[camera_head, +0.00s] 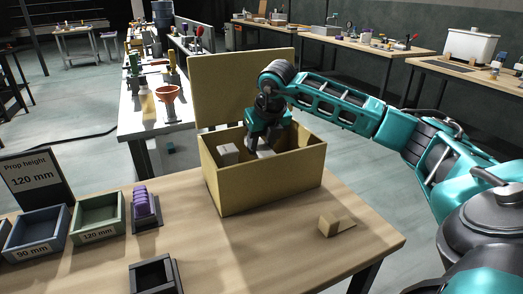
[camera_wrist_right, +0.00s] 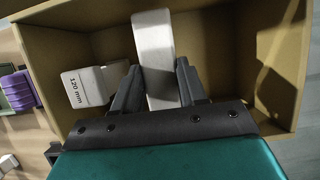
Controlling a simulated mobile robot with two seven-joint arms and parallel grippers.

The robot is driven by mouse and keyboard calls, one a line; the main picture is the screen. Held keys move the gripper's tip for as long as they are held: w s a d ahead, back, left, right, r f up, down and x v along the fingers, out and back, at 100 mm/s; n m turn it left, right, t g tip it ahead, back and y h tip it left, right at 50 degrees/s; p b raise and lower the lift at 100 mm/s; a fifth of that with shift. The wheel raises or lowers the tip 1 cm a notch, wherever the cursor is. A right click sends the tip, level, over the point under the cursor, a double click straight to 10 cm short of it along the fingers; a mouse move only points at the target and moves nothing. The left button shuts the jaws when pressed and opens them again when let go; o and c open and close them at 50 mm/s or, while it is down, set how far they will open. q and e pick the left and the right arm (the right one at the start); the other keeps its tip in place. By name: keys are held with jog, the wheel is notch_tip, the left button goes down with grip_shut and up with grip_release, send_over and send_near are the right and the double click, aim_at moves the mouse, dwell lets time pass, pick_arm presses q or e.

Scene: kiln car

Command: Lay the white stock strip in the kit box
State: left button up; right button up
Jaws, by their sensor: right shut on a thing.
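The tan kit box (camera_head: 262,185) stands open on the wooden table, its lid panel (camera_head: 240,85) upright behind it. My right gripper (camera_head: 262,143) reaches down into the box from above. It is shut on the white stock strip (camera_wrist_right: 153,45), which lies between the fingers in the right wrist view, inside the box walls. Whether the strip touches the box floor I cannot tell. A white block labelled 120 mm (camera_wrist_right: 84,88) is inside the box, left of the gripper; it also shows in the head view (camera_head: 228,154). My left gripper is not in view.
Left of the box are a purple stack (camera_head: 143,202) in a dark holder, a green tray (camera_head: 98,218), a blue tray (camera_head: 36,232) and a sign reading prop height 120 mm (camera_head: 36,180). An empty dark holder (camera_head: 154,275) is in front. A wooden block (camera_head: 330,226) lies front right.

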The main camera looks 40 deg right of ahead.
aim_at(263, 148)
jog(key=shift+f, duration=0.85)
jog(key=shift+f, duration=0.1)
jog(key=shift+f+b, duration=0.5)
jog(key=shift+f, duration=0.05)
jog(key=o, duration=1)
jog(key=shift+o, duration=0.2)
